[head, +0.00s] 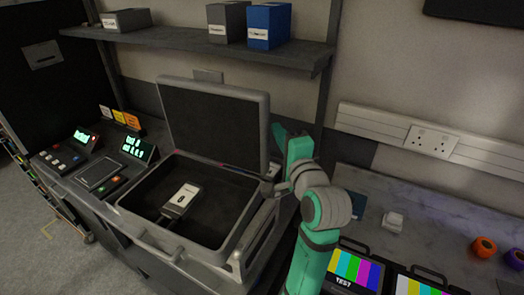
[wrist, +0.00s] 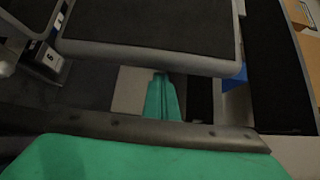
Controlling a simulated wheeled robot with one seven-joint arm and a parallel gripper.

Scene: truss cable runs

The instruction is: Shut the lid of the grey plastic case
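The grey plastic case (head: 150,228) stands on the bench in the head view, with its lid (head: 215,118) up and leaning slightly back. A small light-grey labelled device (head: 182,198) lies inside the case's dark interior. My gripper (head: 284,138) is just right of the lid, near its lower right side; whether it touches the lid is unclear. In the wrist view the lid's dark panel and grey rim (wrist: 150,52) fill the upper middle, just beyond a teal finger of my gripper (wrist: 162,98). The finger gap is not clear.
A shelf (head: 200,40) with grey and blue boxes (head: 268,25) hangs above and behind the lid. Control panels (head: 98,174) sit left of the case. Colour-bar monitors (head: 355,268) and a white socket (head: 432,141) are to the right.

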